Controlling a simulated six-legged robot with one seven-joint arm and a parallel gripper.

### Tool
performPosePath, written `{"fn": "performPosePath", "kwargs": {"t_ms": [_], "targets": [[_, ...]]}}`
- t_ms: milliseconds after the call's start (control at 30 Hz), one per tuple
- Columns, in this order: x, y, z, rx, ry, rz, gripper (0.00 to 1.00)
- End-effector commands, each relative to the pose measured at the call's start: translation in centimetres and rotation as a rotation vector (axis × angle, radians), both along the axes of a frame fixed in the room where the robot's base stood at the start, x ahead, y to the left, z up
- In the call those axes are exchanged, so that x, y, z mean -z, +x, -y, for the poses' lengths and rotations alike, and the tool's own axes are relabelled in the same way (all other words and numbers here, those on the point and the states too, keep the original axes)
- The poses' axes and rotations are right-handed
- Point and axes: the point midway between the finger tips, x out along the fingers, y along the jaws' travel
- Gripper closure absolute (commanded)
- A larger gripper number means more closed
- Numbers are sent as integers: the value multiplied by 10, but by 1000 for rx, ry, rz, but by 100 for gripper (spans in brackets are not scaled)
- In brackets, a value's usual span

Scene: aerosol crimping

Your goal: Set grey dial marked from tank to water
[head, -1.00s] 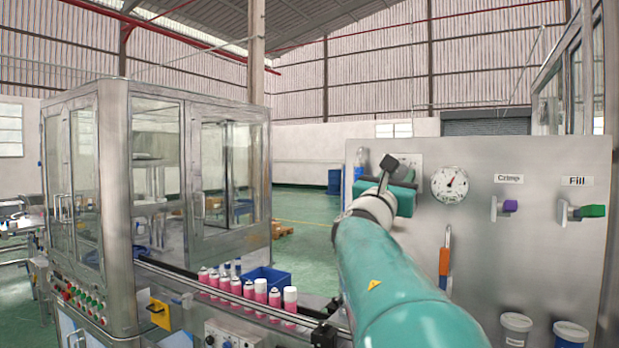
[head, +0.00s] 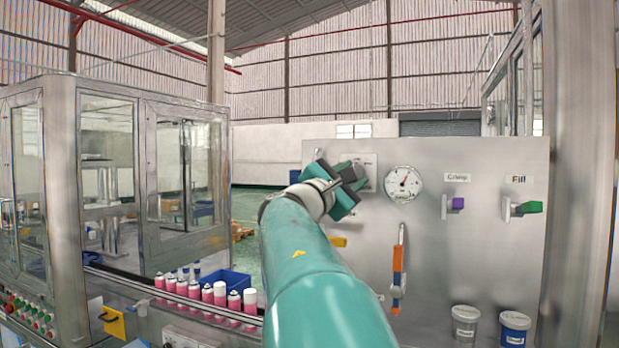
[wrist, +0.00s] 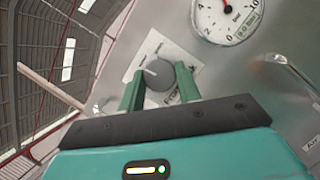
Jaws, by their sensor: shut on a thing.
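The grey dial (wrist: 160,82) is a round knob on a white label plate (wrist: 148,48) on the metal panel. It carries a white mark pointing to the upper left in the wrist view. Part of the word "From" shows below it; the other lettering is too small to read. My gripper (wrist: 159,76) is shut on the dial, with a green finger on either side. In the head view my gripper (head: 358,180) is against the panel, tilted, and hides the dial and most of the plate.
A gauge (head: 403,184) sits right of the dial. Further right are the purple Crimp valve (head: 457,204) and the green Fill valve (head: 528,208). An orange-handled lever (head: 398,265) hangs below the gauge. A conveyor with pink cans (head: 207,294) stands at lower left.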

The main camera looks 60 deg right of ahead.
Motion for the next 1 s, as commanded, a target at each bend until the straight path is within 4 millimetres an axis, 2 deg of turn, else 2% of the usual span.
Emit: {"fn": "performPosePath", "kwargs": {"t_ms": [300, 767, 800, 867, 1000], "targets": [[0, 1, 0, 1, 18, 109, 89], [0, 0, 0, 1, 20, 122, 89], [0, 0, 0, 1, 19, 122, 59], [0, 0, 0, 1, 20, 122, 47], [-1, 0, 0, 1, 20, 122, 45]]}}
